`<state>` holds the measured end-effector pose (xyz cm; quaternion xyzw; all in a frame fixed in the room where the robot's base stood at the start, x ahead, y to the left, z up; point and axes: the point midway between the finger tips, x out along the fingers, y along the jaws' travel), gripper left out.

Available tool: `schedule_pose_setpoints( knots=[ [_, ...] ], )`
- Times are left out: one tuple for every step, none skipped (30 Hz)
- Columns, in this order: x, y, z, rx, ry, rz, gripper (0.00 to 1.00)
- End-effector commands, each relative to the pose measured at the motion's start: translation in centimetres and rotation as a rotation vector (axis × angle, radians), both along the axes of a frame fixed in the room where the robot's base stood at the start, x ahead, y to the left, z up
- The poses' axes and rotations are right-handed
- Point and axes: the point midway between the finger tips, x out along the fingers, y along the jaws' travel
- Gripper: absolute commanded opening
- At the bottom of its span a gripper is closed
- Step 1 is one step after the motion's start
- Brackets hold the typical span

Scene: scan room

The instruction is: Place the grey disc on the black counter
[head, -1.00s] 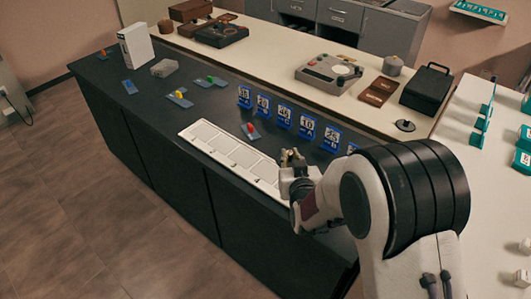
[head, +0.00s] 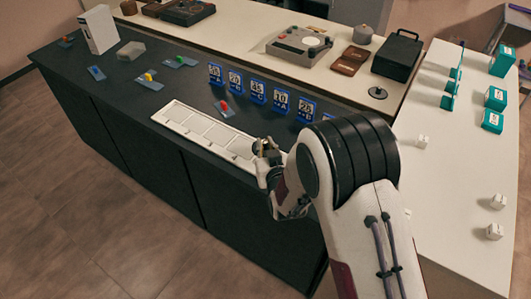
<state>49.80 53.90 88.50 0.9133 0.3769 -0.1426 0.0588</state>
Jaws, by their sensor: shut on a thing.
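The black counter (head: 110,125) runs from the left to the middle of the head view. My gripper (head: 268,148) is at the counter's front edge, by the right end of a white tray. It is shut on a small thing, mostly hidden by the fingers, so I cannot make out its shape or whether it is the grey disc. I cannot tell if the gripper touches the counter. No loose grey disc shows clearly on the black counter.
The white tray (head: 160,121) has several empty compartments. Blue number cards (head: 257,91) stand in a row behind it. A dark round dish (head: 377,93) is on the cream counter (head: 345,108).

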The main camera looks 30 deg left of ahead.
Motion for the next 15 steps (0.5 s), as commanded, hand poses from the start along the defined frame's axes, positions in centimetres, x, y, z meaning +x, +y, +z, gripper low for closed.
schedule_pose_setpoints(
  knots=[
    [0.0,0.0,-0.1,0.000,0.000,0.000,0.00],
    [0.0,0.0,-0.2,-0.001,0.001,0.000,0.00],
    [0.0,0.0,-0.4,-0.001,0.001,0.000,0.00],
    [0.0,0.0,-0.6,-0.001,0.001,0.000,0.00],
    [0.0,0.0,-0.8,-0.001,0.001,0.000,0.00],
    [0.0,0.0,-1.2,-0.002,0.002,0.000,0.00],
    [0.0,0.0,-1.5,-0.002,0.002,0.000,0.00],
    [0.0,0.0,-1.7,-0.001,0.001,0.000,0.00],
    [0.0,0.0,-2.1,-0.001,0.001,0.000,0.00],
    [0.0,0.0,-2.4,-0.001,0.001,0.000,0.00],
    [0.0,0.0,-2.7,-0.002,0.002,0.000,0.00],
    [0.0,0.0,-3.0,-0.001,0.001,0.000,0.00],
    [0.0,0.0,-3.2,-0.001,0.001,0.000,0.00],
    [0.0,0.0,-3.3,-0.001,0.001,0.000,0.00],
    [0.0,0.0,-3.5,0.000,0.000,0.000,0.00]
  ],
)
